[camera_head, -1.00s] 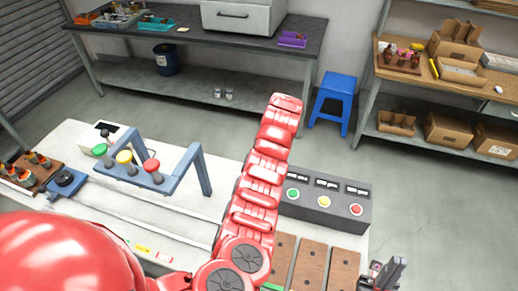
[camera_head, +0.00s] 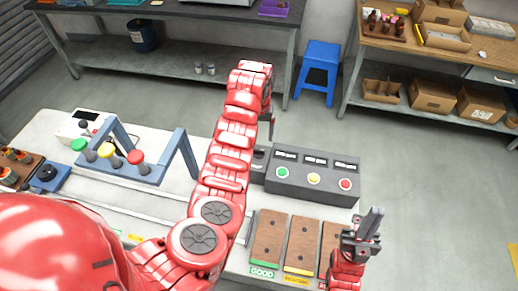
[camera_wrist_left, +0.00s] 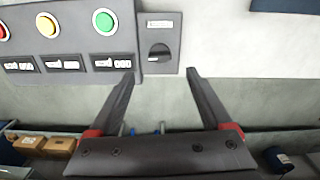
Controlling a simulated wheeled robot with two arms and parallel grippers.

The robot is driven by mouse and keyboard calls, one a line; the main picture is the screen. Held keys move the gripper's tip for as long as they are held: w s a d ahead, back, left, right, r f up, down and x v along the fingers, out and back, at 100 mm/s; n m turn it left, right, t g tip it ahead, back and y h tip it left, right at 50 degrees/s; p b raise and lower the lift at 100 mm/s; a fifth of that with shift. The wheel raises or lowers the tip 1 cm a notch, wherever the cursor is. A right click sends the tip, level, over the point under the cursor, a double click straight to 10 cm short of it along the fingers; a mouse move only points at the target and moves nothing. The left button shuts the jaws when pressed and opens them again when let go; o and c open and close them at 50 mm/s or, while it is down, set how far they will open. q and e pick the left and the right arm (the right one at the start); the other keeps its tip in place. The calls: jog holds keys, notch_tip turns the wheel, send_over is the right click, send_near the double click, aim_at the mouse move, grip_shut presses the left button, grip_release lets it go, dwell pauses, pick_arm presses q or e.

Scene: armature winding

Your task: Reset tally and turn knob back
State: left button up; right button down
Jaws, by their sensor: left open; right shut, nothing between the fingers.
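The dark tally box (camera_head: 313,178) stands on the white bench with green (camera_head: 282,172), yellow (camera_head: 313,179) and red (camera_head: 345,184) buttons and small counter displays. A dark knob (camera_wrist_left: 159,54) sits on a grey panel (camera_wrist_left: 158,25) beside the box, its pointer roughly level in the left wrist view. In the head view my arm partly hides that panel. My left gripper (camera_wrist_left: 160,74) is open and empty, its fingertips on either side of and just short of the knob, apparently not touching it. My right gripper (camera_head: 371,225) is shut and empty, in front of the box at right.
A blue frame (camera_head: 135,165) with green, yellow and red knobs stands on the bench at left. Wooden plates (camera_head: 302,245) lie in front of the tally box. A blue stool (camera_head: 318,70) and a shelf (camera_head: 425,65) stand behind, with open floor at right.

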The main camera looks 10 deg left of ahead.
aim_at(259, 150)
pick_arm(q)
notch_tip(259, 150, down, 2)
jog(key=shift+f+b, duration=0.25)
jog(key=shift+b, duration=0.2)
notch_tip(259, 150, down, 4)
jog(key=shift+d+r+p, duration=0.1)
jog(key=shift+r+p, duration=0.05)
jog(key=shift+p, duration=0.95)
jog(key=shift+f, duration=1.05)
grip_shut()
